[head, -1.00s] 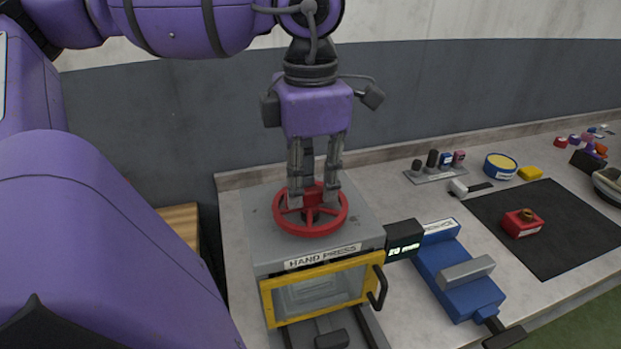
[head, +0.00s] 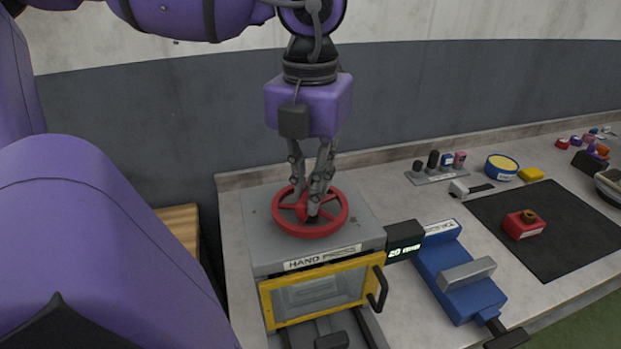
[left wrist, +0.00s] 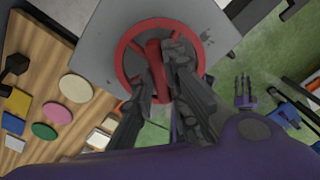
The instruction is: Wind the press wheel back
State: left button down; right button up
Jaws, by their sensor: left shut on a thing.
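The red press wheel (head: 337,222) lies flat on top of the grey hand press (head: 262,240). My left gripper (head: 309,203) points straight down at the wheel's middle and is shut on its hub bar. In the left wrist view the red wheel (left wrist: 124,62) shows with the two fingers (left wrist: 162,85) on either side of a red bar across its middle. The press has a yellow-framed front window (head: 318,287) with a dark handle (head: 378,288). A small display (head: 404,240) beside it reads about 20, its unit unclear.
A blue vise (head: 458,280) stands right of the press. A black mat (head: 570,250) bears a red block (head: 522,224). The wall runs close behind the bench.

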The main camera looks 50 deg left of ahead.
pick_arm(q)
jog(key=n, duration=0.6)
jog(key=shift+b, duration=0.3)
jog(key=n, duration=0.5)
jog(key=shift+b, duration=0.35)
jog(key=n, duration=0.2)
jog(key=shift+n, duration=0.4)
jog(key=n, duration=0.6)
jog(key=shift+r, duration=0.1)
jog(key=n, duration=0.3)
jog(key=shift+n, duration=0.3)
pick_arm(e)
jog(key=shift+s+f, duration=0.3)
jog(key=shift+f, duration=0.2)
jog(key=shift+s+f, duration=0.25)
jog(key=shift+f, duration=0.2)
pick_arm(q)
jog(key=shift+n, duration=0.3)
pick_arm(e)
jog(key=shift+w, duration=0.25)
